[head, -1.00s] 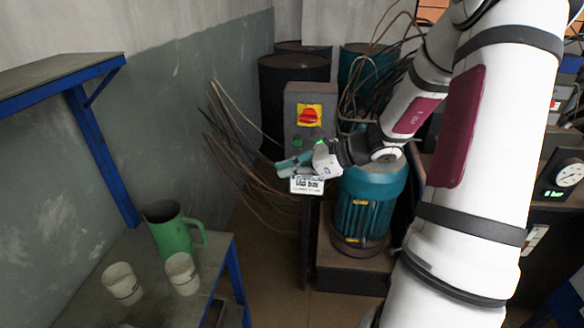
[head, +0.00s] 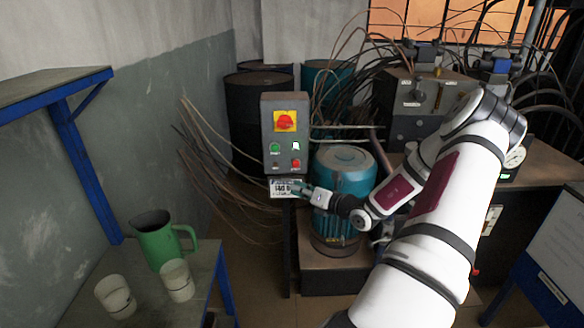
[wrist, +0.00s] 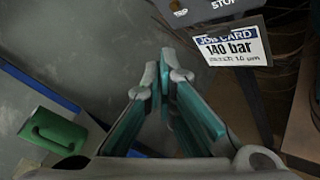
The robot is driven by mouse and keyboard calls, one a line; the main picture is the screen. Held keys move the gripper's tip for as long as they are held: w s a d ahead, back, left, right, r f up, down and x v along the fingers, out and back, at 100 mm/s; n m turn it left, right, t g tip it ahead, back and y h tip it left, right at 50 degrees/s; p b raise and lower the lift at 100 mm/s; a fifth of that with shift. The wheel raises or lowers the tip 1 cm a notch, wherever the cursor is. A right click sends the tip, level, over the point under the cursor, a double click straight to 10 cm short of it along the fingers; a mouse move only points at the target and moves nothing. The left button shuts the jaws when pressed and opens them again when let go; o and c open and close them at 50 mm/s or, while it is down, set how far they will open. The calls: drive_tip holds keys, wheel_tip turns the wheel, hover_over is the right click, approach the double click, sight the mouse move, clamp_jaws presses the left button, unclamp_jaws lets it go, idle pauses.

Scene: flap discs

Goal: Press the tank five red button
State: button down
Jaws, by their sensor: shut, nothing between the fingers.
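A grey control box (head: 285,135) stands on a post in the head view. It has a red rotary switch on a yellow plate (head: 285,121) at the top. Below are a green button (head: 275,147), a lit whitish-green lamp (head: 296,146), a dark button (head: 275,164) and a red button (head: 296,163). I cannot read any tank number. In the wrist view only the box's lower edge (wrist: 205,10) shows, with the word STOP. My gripper (head: 298,187) is shut and empty, below the red button and in front of the job card's right side. Its fingertips (wrist: 165,70) show in the wrist view.
The job card (wrist: 235,46) reads 140 bar and hangs under the box. A teal motor (head: 343,175) stands right of the post. Cables and dark drums (head: 258,105) lie behind. A green jug (head: 160,238) and two cups stand on the left bench.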

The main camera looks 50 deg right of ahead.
sight(296, 164)
drive_tip(key=w+d+b, duration=0.2)
drive_tip(key=w+d, duration=0.3)
drive_tip(key=d, duration=0.1)
drive_tip(key=shift+w+d, duration=0.35)
idle(0.3)
drive_tip(key=shift+w+d, duration=0.1)
drive_tip(key=shift+d, duration=0.05)
idle(1.3)
drive_tip(key=shift+w+d, duration=0.15)
drive_tip(key=shift+w, duration=0.05)
drive_tip(key=shift+w+d, duration=0.3)
drive_tip(key=shift+d, duration=0.1)
idle(0.9)
drive_tip(key=shift+s+a+p, duration=0.3)
drive_tip(key=shift+s+a, duration=0.3)
drive_tip(key=shift+a, duration=0.1)
drive_tip(key=shift+s, duration=0.1)
